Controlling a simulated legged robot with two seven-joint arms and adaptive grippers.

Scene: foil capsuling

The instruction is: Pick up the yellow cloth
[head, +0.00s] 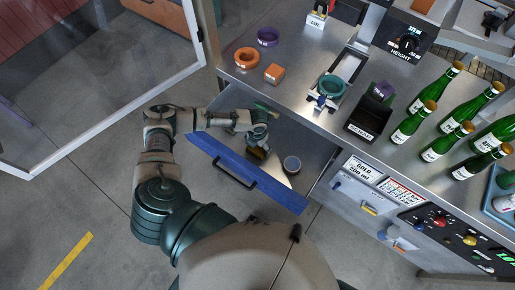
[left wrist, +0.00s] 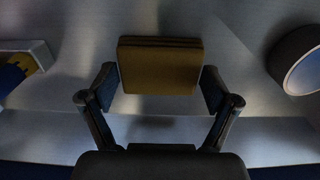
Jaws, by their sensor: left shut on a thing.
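The yellow cloth (left wrist: 160,66) is a folded, dull yellow-brown block in the left wrist view, between the two fingers. My left gripper (left wrist: 160,90) is shut on it, with a finger against each side. In the head view my left gripper (head: 259,137) reaches down into the open drawer (head: 240,171) with the blue front. There the cloth is mostly hidden under the gripper. My right gripper is not in view.
A white box (left wrist: 22,68) with yellow and blue contents is at left in the wrist view. Above the drawer, the steel counter holds coloured rings, a black bin (head: 368,122) and green bottles (head: 413,122).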

